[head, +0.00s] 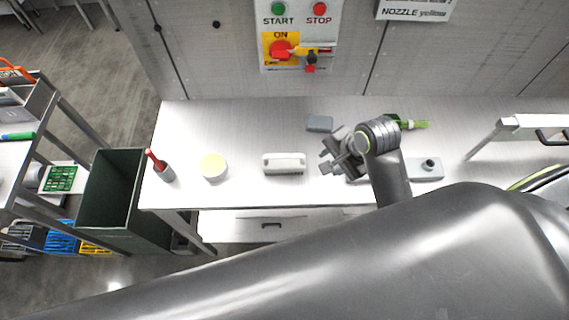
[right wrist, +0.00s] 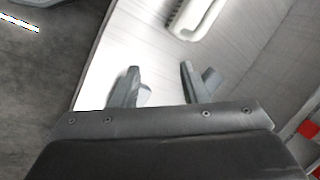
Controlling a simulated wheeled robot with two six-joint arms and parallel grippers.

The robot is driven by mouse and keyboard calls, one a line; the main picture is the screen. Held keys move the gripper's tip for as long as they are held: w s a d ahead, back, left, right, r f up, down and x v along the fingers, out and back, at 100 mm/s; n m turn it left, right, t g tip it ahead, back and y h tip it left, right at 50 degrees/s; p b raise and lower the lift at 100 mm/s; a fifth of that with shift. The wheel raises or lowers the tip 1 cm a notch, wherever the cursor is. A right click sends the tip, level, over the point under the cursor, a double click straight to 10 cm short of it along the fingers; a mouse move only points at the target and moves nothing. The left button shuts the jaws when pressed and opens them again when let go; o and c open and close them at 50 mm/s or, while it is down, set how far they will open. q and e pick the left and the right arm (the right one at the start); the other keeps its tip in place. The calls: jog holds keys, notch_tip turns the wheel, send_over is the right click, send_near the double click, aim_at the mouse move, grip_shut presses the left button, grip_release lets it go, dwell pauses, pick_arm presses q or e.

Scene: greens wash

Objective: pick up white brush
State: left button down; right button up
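The white brush (head: 284,164) lies on the steel worktop (head: 240,125) near its front edge, in the middle of the head view. Part of it also shows at the top of the right wrist view (right wrist: 196,14). My right gripper (head: 328,157) is just to the right of the brush, with a gap between them. Its two fingers are spread and empty, as the right wrist view (right wrist: 160,70) also shows. The brush lies beyond the fingertips there, and nothing is between the fingers. My left gripper is not in view.
A grey block (head: 320,123) lies behind. A dark green bin (head: 104,213) stands off the left end. A grey knobbed block (head: 428,169) is at right.

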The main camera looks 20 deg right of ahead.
jog(key=w+a+r+m+y, duration=0.2)
jog(key=w+a+r+m, duration=0.3)
jog(key=r+m, duration=0.3)
send_near(284, 155)
jog(key=shift+n, duration=0.4)
jog(key=x, duration=0.2)
jog(key=a+x, duration=0.1)
jog(key=x, duration=0.2)
jog(key=shift+w, duration=0.15)
jog(key=shift+w+a+f+p, duration=0.15)
jog(key=shift+f+p, duration=0.3)
jog(key=shift+f, duration=0.45)
jog(key=shift+w+a+f+p, duration=0.15)
jog(key=shift+f+p, duration=0.3)
jog(key=shift+f, duration=0.5)
jog(key=shift+x, duration=0.85)
jog(key=shift+w+d, duration=0.1)
jog(key=shift+d, duration=0.05)
jog(key=shift+c, duration=0.4)
grip_shut()
